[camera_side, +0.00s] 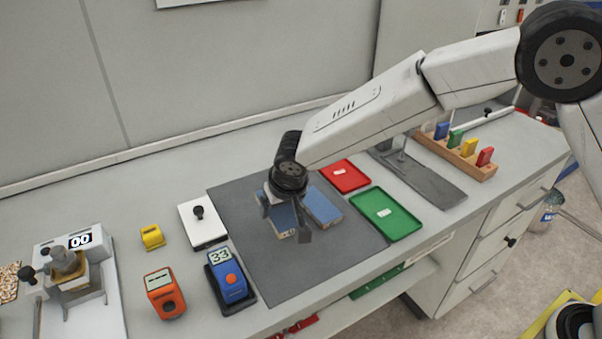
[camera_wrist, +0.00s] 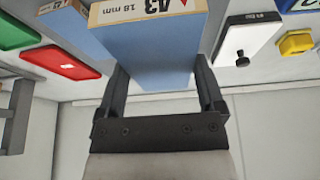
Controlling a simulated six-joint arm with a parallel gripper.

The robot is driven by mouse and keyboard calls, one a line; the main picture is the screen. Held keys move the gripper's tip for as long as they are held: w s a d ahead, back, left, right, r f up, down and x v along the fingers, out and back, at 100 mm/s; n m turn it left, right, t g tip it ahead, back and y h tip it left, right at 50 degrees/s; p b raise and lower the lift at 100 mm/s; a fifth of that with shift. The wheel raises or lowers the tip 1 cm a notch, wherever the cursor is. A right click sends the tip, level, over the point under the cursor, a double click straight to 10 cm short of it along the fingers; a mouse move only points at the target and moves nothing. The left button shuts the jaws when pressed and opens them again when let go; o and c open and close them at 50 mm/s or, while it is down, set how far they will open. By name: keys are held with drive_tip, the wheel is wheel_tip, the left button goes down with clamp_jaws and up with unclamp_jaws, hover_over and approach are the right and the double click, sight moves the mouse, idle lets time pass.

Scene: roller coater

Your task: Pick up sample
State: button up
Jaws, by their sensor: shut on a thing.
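My gripper (camera_side: 286,221) is shut on a blue sample block (camera_side: 282,218) over the dark grey mat (camera_side: 262,268). A second blue block (camera_side: 323,206) lies on the mat just to the right, apart from the held one. It also shows in the wrist view (camera_wrist: 72,32), at the upper left. I cannot tell whether the held sample touches the mat.
A red tray (camera_side: 345,176) and a green tray (camera_side: 386,214) lie right of the mat. A wooden rack (camera_side: 457,156) with coloured blocks stands behind them. Left are a white plate (camera_side: 203,224) with a black knob, a blue meter (camera_side: 229,278) and an orange meter (camera_side: 165,294).

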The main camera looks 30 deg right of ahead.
drive_tip(key=s+d+r, duration=0.3)
drive_tip(key=s+r, duration=0.1)
drive_tip(key=s, duration=0.4)
drive_tip(key=shift+d, duration=0.15)
drive_tip(key=shift+s, duration=0.15)
idle(0.4)
drive_tip(key=w+d, duration=0.4)
drive_tip(key=d, duration=0.7)
drive_tip(key=w+d, duration=0.4)
drive_tip(key=d, duration=0.7)
drive_tip(key=shift+w+d+r+n, duration=0.2)
drive_tip(key=shift+w+n, duration=0.1)
drive_tip(key=shift+w+f, duration=0.1)
